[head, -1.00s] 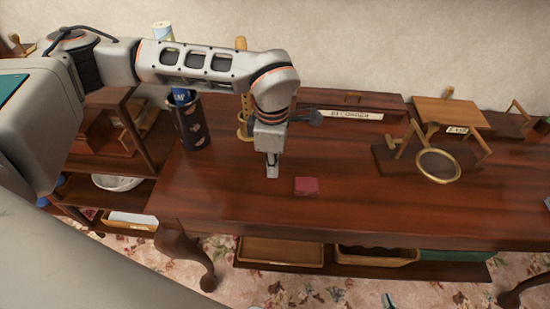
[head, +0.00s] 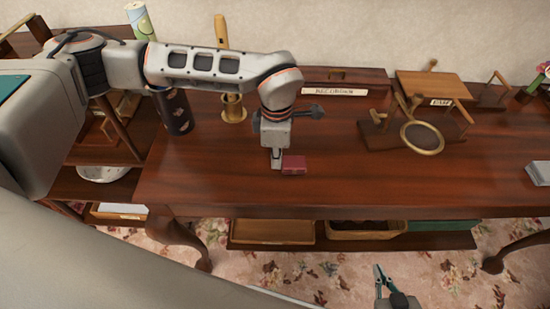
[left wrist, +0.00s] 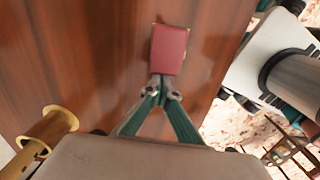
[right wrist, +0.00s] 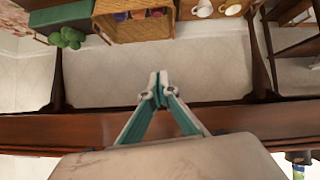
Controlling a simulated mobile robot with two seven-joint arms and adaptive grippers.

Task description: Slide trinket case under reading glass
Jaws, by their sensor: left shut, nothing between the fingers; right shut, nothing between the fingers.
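The trinket case, a small dark red box (head: 294,165), lies on the wooden table; it also shows in the left wrist view (left wrist: 169,50). My left gripper (head: 277,165) is shut and empty, pointing down at the left side of the box. In the left wrist view its fingertips (left wrist: 161,78) are at the near end of the box, touching or nearly so. The reading glass, a round brass-rimmed lens (head: 423,138) on a wooden stand, is further right on the table. My right gripper (head: 379,270) is shut and empty, low in front of the table edge.
A wooden box labelled RECORDER (head: 345,80) stands at the back. A brass piece (head: 234,108) and a dark patterned cup (head: 173,112) are behind my left arm. A grey block (head: 539,173) lies at the right. The tabletop between red box and lens is clear.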

